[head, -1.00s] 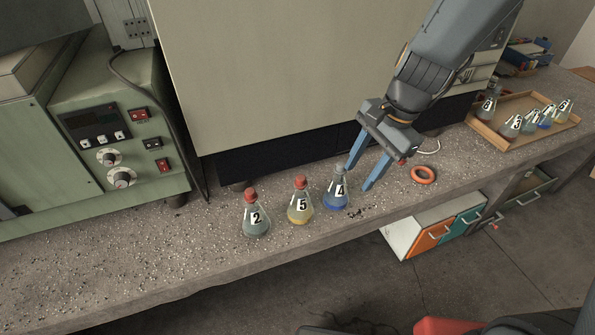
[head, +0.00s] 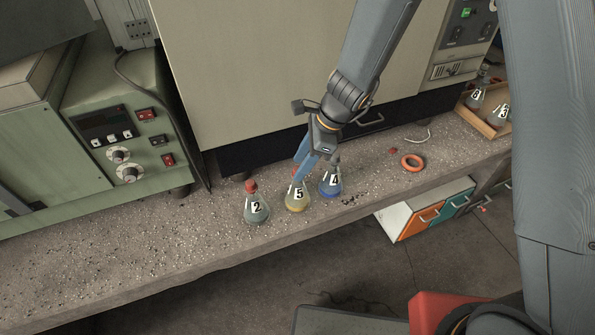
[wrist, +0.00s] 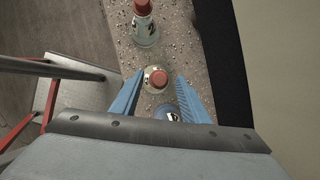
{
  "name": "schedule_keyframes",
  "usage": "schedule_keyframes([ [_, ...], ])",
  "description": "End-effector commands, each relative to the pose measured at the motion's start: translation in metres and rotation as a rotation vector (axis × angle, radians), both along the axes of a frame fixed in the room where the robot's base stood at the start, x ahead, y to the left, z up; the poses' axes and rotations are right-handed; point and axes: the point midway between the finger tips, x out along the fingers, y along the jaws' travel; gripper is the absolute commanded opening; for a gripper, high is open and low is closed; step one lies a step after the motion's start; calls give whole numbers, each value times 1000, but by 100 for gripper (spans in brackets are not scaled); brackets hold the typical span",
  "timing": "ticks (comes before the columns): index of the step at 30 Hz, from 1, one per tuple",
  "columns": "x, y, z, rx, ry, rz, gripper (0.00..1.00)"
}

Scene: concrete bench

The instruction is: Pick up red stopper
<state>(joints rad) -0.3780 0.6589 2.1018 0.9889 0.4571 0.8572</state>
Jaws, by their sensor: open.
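My gripper (head: 300,163) is open, its blue fingers pointing down at flask 5 (head: 296,203), which holds yellowish liquid. In the wrist view, the red stopper (wrist: 157,78) of that flask lies between the fingertips (wrist: 160,80), with gaps on both sides. In the head view, the fingers mostly hide this stopper, and I cannot tell their exact height against it. Flask 2 (head: 256,210) stands to the left with its own red stopper (head: 251,186). Flask 4 (head: 331,185), with blue liquid and a grey stopper, stands close on the right.
A small red object (head: 393,151) and an orange ring (head: 412,162) lie on the concrete bench (head: 130,250) to the right. A green instrument (head: 120,120) stands left; the front left bench is clear.

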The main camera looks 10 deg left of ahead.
Motion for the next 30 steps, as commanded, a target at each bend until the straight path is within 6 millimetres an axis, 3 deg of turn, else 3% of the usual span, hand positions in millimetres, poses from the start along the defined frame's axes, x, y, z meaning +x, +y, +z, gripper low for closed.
schedule_keyframes([
  [11, -1, 3, -9, -1, -1, 1, 41],
  [18, -1, 3, -9, -1, -1, 1, 2],
  [30, 0, 3, -6, 0, -2, 1, 1],
])
